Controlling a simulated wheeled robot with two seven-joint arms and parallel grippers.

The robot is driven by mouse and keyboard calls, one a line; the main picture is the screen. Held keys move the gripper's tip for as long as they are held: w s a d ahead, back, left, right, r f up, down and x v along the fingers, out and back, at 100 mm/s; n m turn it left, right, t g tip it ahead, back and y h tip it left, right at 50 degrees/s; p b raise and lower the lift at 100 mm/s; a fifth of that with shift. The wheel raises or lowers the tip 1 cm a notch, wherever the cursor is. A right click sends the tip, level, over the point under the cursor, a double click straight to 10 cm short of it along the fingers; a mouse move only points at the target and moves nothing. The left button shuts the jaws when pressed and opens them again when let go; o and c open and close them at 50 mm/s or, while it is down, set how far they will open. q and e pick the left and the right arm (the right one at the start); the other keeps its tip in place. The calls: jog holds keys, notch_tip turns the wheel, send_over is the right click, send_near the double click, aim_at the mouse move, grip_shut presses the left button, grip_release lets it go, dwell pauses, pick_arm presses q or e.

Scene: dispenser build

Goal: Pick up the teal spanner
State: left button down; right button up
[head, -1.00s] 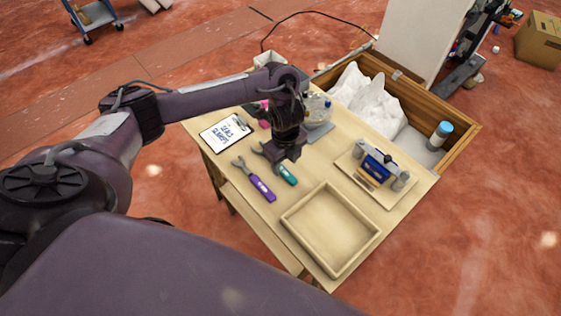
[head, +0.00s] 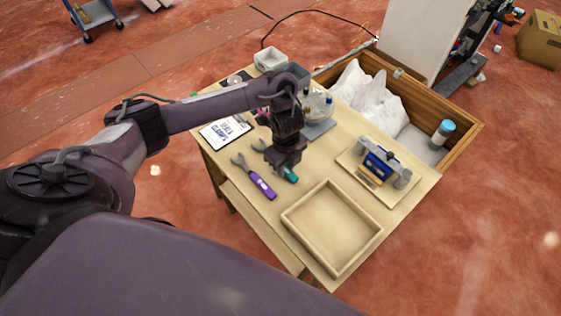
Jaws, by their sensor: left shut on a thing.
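The teal spanner (head: 291,177) lies on the wooden table, mostly covered by my left gripper; its teal handle end shows at the lower right of the jaws, and a bit of its grey open head shows on the left. My left gripper (head: 284,166) points down over it and is shut on it, at or very near table height; I cannot tell if the spanner is clear of the table. A purple spanner (head: 263,187) lies just to the left, apart from the gripper. My right gripper is not in view.
An empty wooden tray (head: 360,257) sits at the table's front right. A board with a blue and grey device (head: 380,166) is at the right. A clipboard (head: 224,131) lies at the left. A wooden crate (head: 462,144) with white bags stands behind. A white bin (head: 270,59) is at the back.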

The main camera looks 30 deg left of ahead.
pick_arm(q)
jog(key=shift+r, duration=0.15)
jog(key=shift+r+p, duration=0.3)
notch_tip(320, 180, up, 19)
jog(key=p, duration=0.7)
jog(key=shift+p, duration=0.4)
jog(key=c, duration=1.9)
grip_release()
grip_shut()
jog(key=shift+r, duration=0.1)
